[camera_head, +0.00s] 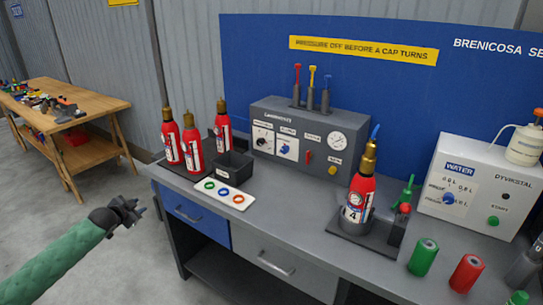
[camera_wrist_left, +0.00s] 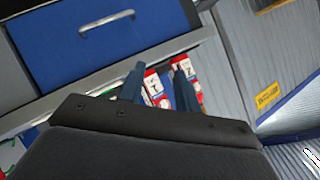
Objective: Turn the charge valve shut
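A grey console (camera_head: 312,124) stands at the back of the bench. Its front has a dark knob on a white plate (camera_head: 262,139), a blue knob (camera_head: 286,149), a red lever (camera_head: 308,156), a pressure gauge (camera_head: 337,141) and a yellow button (camera_head: 332,170). The small labels are too blurred for me to tell which control is the charge valve. My left gripper (camera_head: 133,207) is off the bench's front left corner, well away from the console. Its two fingers (camera_wrist_left: 155,85) are apart with nothing between them. My right gripper is in neither view.
A red extinguisher (camera_head: 357,205) stands upright before the console; several more (camera_head: 171,140) stand at the left. A black bin (camera_head: 233,167) and a ring tray (camera_head: 223,195) lie between. A white water unit (camera_head: 475,187) and loose cylinders (camera_head: 423,257) are at the right. A wooden table (camera_head: 95,105) stands behind left.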

